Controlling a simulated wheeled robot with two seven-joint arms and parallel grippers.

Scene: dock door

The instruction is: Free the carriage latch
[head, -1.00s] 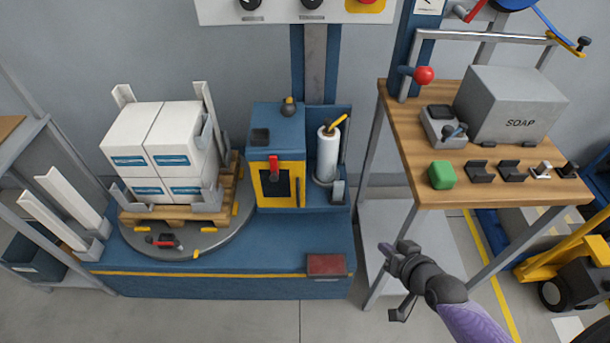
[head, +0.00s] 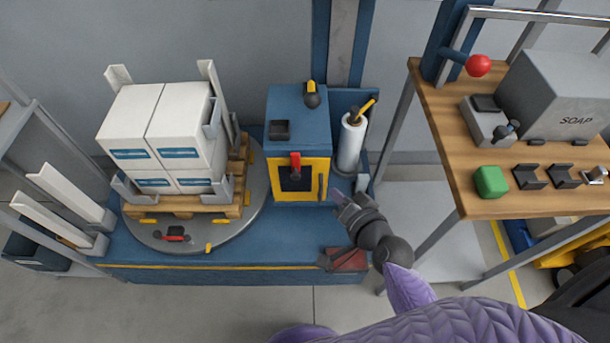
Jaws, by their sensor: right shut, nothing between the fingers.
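A blue carriage box (head: 295,103) stands at the foot of the column, with a yellow-framed front (head: 303,195) around a dark opening. A red lever (head: 295,160) sits upright at the top of that opening and looks like the latch; I cannot tell its catch state. A dark upright handle (head: 321,187) is on the frame's right side. My right gripper (head: 339,199) is shut and empty, just right of and below the yellow frame, apart from the red lever. I cannot tell whether it touches the frame. My left gripper is not in view.
A film roll (head: 351,143) stands right of the box. White cartons (head: 160,130) sit on a pallet on the round turntable (head: 150,237) at left. A wooden bench (head: 455,180) stands at right.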

